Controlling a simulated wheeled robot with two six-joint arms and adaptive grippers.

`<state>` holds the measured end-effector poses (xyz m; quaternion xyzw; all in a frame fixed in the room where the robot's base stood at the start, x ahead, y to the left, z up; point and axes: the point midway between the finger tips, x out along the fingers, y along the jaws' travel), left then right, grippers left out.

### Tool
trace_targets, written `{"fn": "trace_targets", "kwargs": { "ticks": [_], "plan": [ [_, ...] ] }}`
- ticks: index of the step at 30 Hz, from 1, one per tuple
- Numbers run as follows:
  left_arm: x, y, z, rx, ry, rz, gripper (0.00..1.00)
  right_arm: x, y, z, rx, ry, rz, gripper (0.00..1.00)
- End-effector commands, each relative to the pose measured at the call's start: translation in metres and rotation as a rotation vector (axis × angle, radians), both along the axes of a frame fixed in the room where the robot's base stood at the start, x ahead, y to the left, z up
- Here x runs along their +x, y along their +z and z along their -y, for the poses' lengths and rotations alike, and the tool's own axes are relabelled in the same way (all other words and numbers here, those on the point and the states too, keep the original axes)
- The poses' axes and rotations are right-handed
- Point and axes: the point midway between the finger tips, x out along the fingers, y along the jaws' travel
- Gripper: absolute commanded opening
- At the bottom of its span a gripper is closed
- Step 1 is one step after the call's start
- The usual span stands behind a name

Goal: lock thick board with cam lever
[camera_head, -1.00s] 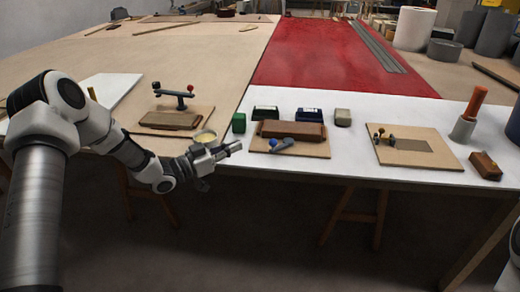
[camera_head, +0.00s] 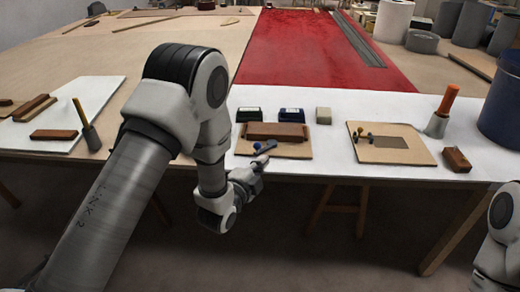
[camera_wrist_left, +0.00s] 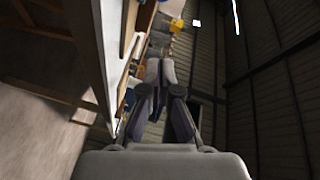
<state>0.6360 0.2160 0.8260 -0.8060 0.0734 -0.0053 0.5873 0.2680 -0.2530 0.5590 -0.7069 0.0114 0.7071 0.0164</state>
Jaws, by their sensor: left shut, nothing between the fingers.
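A brown block (camera_head: 277,131), likely the thick board, lies on the middle wooden base (camera_head: 296,150). A lever with a blue knob (camera_head: 258,146) sits in front of it, partly overlapped by my left gripper (camera_head: 267,158). My left gripper is shut and empty at the base's front edge; I cannot tell whether it touches the lever. In the left wrist view its closed fingers (camera_wrist_left: 160,70) point along the table edge. A second base (camera_head: 412,155) with a dark recess and small knobs lies further right. My right gripper is out of view.
A loose brown block (camera_head: 456,159) and an orange-handled tool in a grey holder (camera_head: 440,118) are at right. Small dark boxes (camera_head: 291,115) and a pale block (camera_head: 323,116) stand behind the middle base. A white board (camera_head: 60,118) with brown pieces is at left.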

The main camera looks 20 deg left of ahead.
Motion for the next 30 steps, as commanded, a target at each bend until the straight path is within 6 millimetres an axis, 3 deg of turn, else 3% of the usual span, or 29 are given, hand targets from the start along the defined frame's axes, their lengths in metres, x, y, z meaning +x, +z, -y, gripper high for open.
{"fn": "trace_targets", "kwargs": {
  "ticks": [8, 15, 30],
  "plan": [
    [0.058, -0.005, 0.004, -0.003, 0.001, 0.000, 0.00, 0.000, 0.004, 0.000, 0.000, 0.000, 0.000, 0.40],
    [0.067, -0.016, -0.026, -0.002, 0.001, -0.001, 0.00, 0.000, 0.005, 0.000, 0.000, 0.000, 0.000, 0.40],
    [0.067, -0.017, -0.029, -0.001, -0.005, -0.001, 0.00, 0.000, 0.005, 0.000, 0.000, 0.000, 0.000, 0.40]
  ]
}}
